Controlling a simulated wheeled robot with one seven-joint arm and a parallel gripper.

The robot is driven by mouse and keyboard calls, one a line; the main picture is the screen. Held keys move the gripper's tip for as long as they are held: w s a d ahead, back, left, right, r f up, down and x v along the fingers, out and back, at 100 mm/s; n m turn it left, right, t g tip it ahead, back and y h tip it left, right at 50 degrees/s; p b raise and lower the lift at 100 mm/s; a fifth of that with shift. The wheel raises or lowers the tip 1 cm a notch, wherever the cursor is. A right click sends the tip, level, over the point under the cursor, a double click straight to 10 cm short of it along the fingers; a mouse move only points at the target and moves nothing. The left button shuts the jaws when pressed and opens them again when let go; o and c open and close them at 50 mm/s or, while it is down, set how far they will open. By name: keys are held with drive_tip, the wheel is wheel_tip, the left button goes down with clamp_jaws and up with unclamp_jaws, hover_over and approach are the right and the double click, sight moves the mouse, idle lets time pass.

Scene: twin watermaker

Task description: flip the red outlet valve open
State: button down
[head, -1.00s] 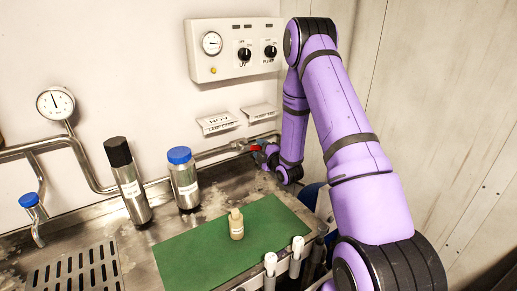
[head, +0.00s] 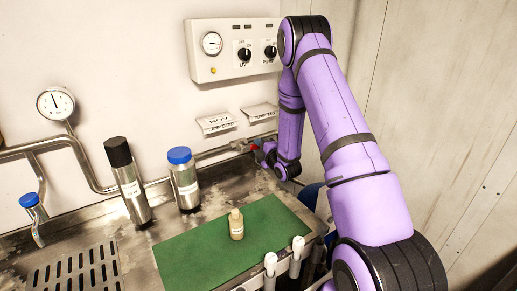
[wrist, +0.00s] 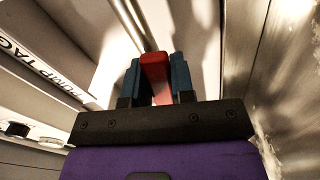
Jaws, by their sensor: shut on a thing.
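The red outlet valve handle (head: 256,146) is on the pipe at the back wall, below the tag shelves. My gripper (head: 262,155) is at the handle, and my arm hides part of it. In the wrist view, the red handle (wrist: 154,68) stands between the two blue fingers of my gripper (wrist: 157,80), which are shut on it. The valve body and the pipe joint are mostly hidden in the wrist view.
A control panel (head: 233,50) is on the wall above. A blue-capped bottle (head: 184,183) and a black-capped bottle (head: 128,185) stand left on the steel counter. A small bottle (head: 236,226) stands on the green mat (head: 185,255). White-capped tubes (head: 297,245) line the front edge.

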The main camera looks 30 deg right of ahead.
drive_tip(key=shift+r+n, duration=0.55)
drive_tip(key=shift+n, duration=0.45)
drive_tip(key=c, duration=1)
unclamp_jaws()
drive_tip(key=shift+o, duration=0.2)
drive_tip(key=s, duration=0.7)
drive_tip(key=shift+s, duration=0.25)
drive_tip(key=shift+r, duration=0.1)
